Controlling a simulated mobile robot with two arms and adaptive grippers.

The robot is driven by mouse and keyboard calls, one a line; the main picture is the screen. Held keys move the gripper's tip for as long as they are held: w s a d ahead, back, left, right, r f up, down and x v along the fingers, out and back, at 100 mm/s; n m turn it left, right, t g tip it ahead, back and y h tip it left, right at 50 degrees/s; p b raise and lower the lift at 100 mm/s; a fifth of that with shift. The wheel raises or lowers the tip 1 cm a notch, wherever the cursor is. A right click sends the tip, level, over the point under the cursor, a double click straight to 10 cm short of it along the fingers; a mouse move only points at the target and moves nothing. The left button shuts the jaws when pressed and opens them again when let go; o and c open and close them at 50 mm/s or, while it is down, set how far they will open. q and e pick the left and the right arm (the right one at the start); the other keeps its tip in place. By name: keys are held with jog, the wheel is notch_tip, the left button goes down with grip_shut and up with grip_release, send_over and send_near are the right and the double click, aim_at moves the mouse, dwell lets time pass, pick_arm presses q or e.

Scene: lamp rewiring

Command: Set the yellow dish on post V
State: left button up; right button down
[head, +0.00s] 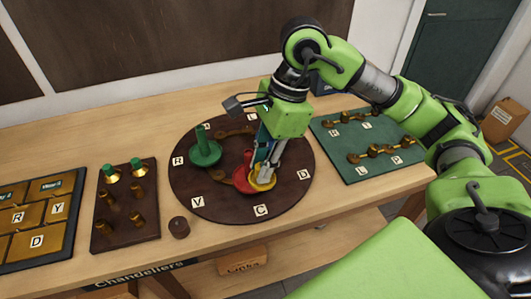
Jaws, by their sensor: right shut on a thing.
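The yellow dish (263,184) is at the front right of the round dark brown board (225,211), near the label C. My right gripper (262,174) reaches down from above and is shut on the yellow dish, partly covering it. A red dish (243,184) sits just left of the yellow one; they overlap in view, so I cannot tell whether they touch. The label V (197,202) is at the board's front left. A brass arm (222,178) ends near it, and no dish shows there. My left gripper is not in view.
A green dish with an upright green piece (204,151) stands near label R. A small brown cylinder (179,227) is in front of the board. Left are a brown block with brass parts (124,222) and a compartment tray (66,226). A green board (346,150) with brass arms lies right.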

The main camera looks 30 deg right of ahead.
aim_at(258, 185)
jog(key=n, duration=0.2)
jog(key=a+f+n+g, duration=0.1)
jog(key=n, duration=0.1)
jog(key=s+f+n+g, duration=0.1)
jog(key=n, duration=0.1)
jog(key=shift+a+f+n, duration=0.1)
jog(key=shift+a+n, duration=0.2)
jog(key=shift+s+a+f+n+h, duration=0.1)
jog(key=shift+f+n+h, duration=0.05)
jog(key=shift+n, duration=0.35)
jog(key=shift+s+a+f+n+h, duration=0.1)
jog(key=shift+n+h, duration=0.05)
jog(key=shift+n, duration=0.35)
jog(key=w+a+f+m+t+p, duration=0.1)
jog(key=w+a+m+t+p, duration=0.15)
jog(key=w+m, duration=0.5)
jog(key=w+a+m+t+p, duration=0.1)
jog(key=w+m+p, duration=0.4)
jog(key=w, duration=0.4)
jog(key=shift+m, duration=0.65)
jog(key=shift+d+f+b, duration=0.15)
jog(key=shift+f+b, duration=2.15)
jog(key=shift+f, duration=0.9)
jog(key=shift+f+b, duration=0.55)
jog(key=shift+f, duration=0.05)
jog(key=c, duration=1.8)
grip_release()
